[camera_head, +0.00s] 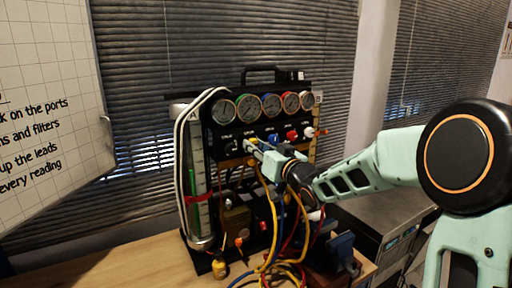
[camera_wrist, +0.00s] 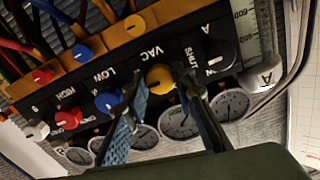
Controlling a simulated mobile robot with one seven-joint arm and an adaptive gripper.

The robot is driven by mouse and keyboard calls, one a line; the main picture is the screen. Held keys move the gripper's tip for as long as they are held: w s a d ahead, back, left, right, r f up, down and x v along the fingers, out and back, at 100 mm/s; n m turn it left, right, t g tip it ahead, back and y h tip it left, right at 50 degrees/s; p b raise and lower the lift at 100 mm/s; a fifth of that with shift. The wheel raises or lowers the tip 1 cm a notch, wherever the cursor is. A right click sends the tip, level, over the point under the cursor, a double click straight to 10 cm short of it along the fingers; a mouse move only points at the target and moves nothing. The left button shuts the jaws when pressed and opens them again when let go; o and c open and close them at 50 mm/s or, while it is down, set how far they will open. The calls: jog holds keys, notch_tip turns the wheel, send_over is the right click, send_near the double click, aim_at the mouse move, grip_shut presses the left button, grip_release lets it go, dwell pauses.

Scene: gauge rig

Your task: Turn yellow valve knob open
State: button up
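The yellow valve knob (camera_wrist: 160,78) is on the black panel beside the "VAC" label, between the black and blue knobs. In the wrist view, my gripper (camera_wrist: 160,74) has one finger on each side of this knob. The fingertips are very close to its sides; I cannot tell whether both touch it. In the head view, my gripper (camera_head: 258,147) reaches the panel from the right, largely hiding the yellow knob.
The panel also has a black knob (camera_wrist: 218,52), blue knob (camera_wrist: 108,100), red knob (camera_wrist: 68,118) and white knob (camera_wrist: 38,130). Several gauges (camera_head: 248,107) line the top. Coloured hoses (camera_head: 268,225) hang below my gripper. A clear cylinder (camera_head: 196,180) stands at the left.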

grip_shut()
jog(key=shift+n+b, duration=0.3)
jog(key=shift+b, duration=0.15)
jog(key=n+b, duration=1.5)
jog(key=n, duration=0.2)
jog(key=shift+n, duration=0.3)
jog(key=o, duration=0.6)
grip_release()
